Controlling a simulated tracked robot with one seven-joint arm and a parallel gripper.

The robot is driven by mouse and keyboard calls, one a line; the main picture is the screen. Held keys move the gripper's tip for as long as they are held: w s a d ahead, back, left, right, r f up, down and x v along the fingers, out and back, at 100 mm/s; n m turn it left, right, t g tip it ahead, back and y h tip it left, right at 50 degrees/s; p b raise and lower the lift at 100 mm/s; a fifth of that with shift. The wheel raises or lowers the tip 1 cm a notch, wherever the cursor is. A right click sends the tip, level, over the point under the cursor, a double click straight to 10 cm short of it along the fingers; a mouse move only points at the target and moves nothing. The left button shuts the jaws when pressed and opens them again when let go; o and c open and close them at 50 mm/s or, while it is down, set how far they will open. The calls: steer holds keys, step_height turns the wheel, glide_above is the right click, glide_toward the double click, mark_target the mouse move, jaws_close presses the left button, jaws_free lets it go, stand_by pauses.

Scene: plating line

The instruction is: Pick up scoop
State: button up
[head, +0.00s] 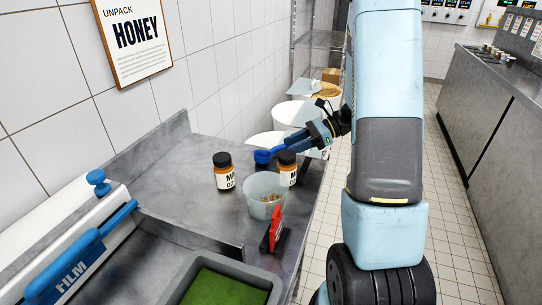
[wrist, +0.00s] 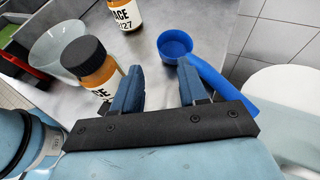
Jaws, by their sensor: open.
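The blue scoop (wrist: 176,45) lies on the steel counter in the wrist view, its round cup up and its handle (wrist: 226,82) running down to the right. In the head view the scoop (head: 263,156) shows beside a dark-lidded jar, partly hidden by my gripper. My gripper (wrist: 157,76) is open with nothing between its two blue fingers. The scoop's cup is just beyond the right fingertip, and the handle passes to the right of that finger. In the head view my gripper (head: 301,143) is above the counter's far right end.
Two amber jars with black lids (head: 224,172) (head: 287,168) stand near the scoop; one (wrist: 90,66) is close to my left finger. White round containers (head: 292,113) stand past the counter edge.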

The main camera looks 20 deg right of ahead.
mark_target(260, 159)
steer(key=shift+x, duration=4)
steer(key=shift+w, duration=0.1)
steer(key=shift+c, duration=0.3)
steer(key=shift+d, duration=0.1)
jaws_close()
